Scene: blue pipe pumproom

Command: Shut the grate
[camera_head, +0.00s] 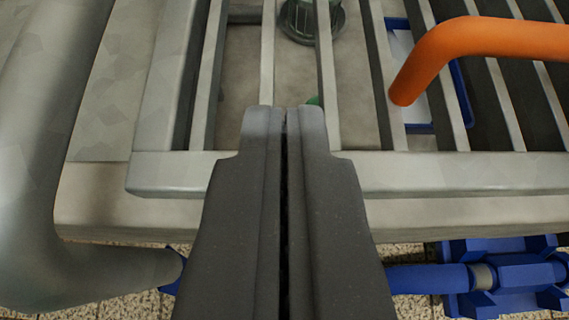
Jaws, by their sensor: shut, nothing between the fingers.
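The grate (450,172) is a pale grey metal frame with parallel bars running away from me. Its near rail crosses the view from left to right, above a second pale ledge (480,212). An orange curved handle (470,45) rises over the bars at the upper right. My gripper (285,112) is dark grey, in the lower middle, with both fingers pressed together and nothing between them. Its tips overlap the near rail in the picture. I cannot tell whether they touch it. The gripper hides part of the rail and ledge.
A thick grey pipe (35,130) bends down the left side, close to the grate's left edge. Blue pipework with flanges (500,277) lies below the ledge at the lower right. Through the bars show a greenish round fitting (300,20) and a blue-edged object (466,95). Speckled floor lies below.

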